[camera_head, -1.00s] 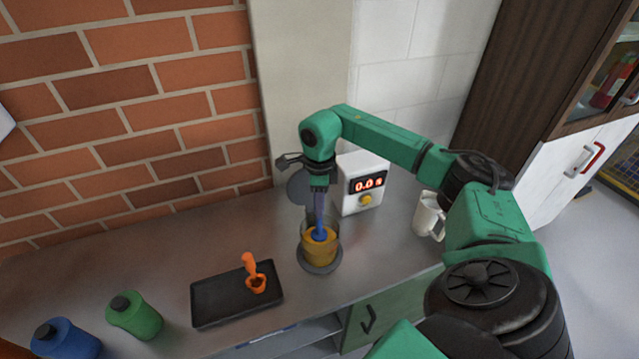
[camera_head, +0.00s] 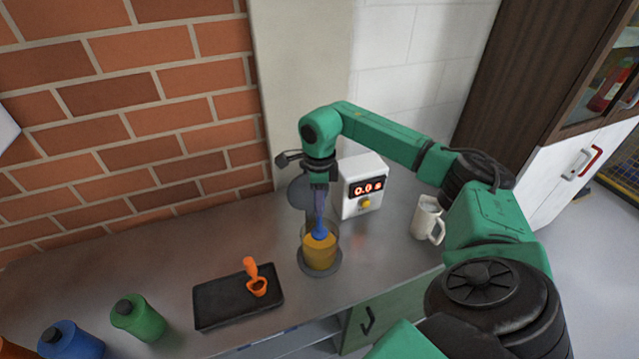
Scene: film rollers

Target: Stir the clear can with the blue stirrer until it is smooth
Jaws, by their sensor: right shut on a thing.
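The clear can (camera_head: 319,256) holds an orange-yellow content and stands on a dark round base (camera_head: 331,268) on the counter. The blue stirrer (camera_head: 320,228) stands nearly upright with its lower end in the can, at or in the content. My right gripper (camera_head: 319,200) is above the can, pointing down, shut on the stirrer's upper part. The fingertips are small and dark here. Whether the content is smooth cannot be told. My left gripper is not in view.
A white timer box (camera_head: 361,188) reading 0.0 stands behind the can. A white mug (camera_head: 427,219) is to the right. A black tray (camera_head: 225,306) with an orange scoop (camera_head: 256,280) lies left. Green (camera_head: 137,316) and blue (camera_head: 71,341) bottles stand front left.

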